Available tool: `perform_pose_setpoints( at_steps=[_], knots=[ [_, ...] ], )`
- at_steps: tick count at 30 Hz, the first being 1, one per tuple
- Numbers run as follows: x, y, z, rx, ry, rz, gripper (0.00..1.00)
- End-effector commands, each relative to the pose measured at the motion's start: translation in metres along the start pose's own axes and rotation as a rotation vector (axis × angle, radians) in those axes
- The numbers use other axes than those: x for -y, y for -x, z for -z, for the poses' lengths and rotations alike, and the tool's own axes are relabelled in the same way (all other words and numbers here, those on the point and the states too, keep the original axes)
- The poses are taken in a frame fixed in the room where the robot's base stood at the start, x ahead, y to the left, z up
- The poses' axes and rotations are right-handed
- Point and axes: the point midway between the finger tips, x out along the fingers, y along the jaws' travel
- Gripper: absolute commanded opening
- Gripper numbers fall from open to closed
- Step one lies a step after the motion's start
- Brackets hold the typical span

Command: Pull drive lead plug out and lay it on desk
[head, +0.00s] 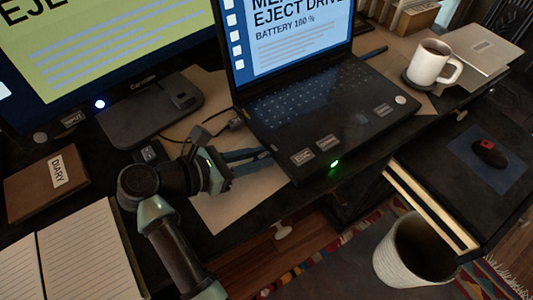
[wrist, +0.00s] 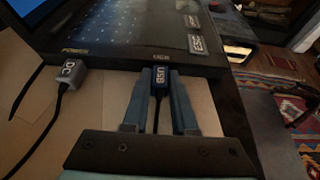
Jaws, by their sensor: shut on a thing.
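The laptop (head: 340,120) stands open on the desk (head: 225,235), its screen partly reading "EJECT DRIVE". A dark blue plug marked USB (wrist: 160,78) is at the laptop's side edge, in line with the port label, with a dark lead running back from it. It touches the edge; how deep it sits I cannot tell. My gripper (wrist: 160,105) is shut on this plug, one blue finger on each side. In the head view my gripper (head: 266,157) reaches the laptop's left side, and its fingers hide the plug.
A grey DC plug (wrist: 69,78) with its lead is left of my gripper. A brown diary (head: 45,185) and open notebook (head: 75,262) lie at left. A mug (head: 430,65) stands beyond the laptop. Bare tan desk mat shows beside the laptop. A bin (head: 412,252) stands below.

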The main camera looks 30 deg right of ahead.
Motion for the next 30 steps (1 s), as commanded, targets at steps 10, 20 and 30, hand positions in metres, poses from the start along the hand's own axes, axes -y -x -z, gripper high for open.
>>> perform_pose_setpoints(
  at_steps=[10,20,30],
  knots=[
    [0.0,0.003,0.002,0.0,0.0,-0.001,0.0],
    [0.0,0.015,0.007,0.0,0.0,-0.001,0.0],
    [0.0,0.028,0.013,0.0,0.0,-0.001,0.0]
  ],
)
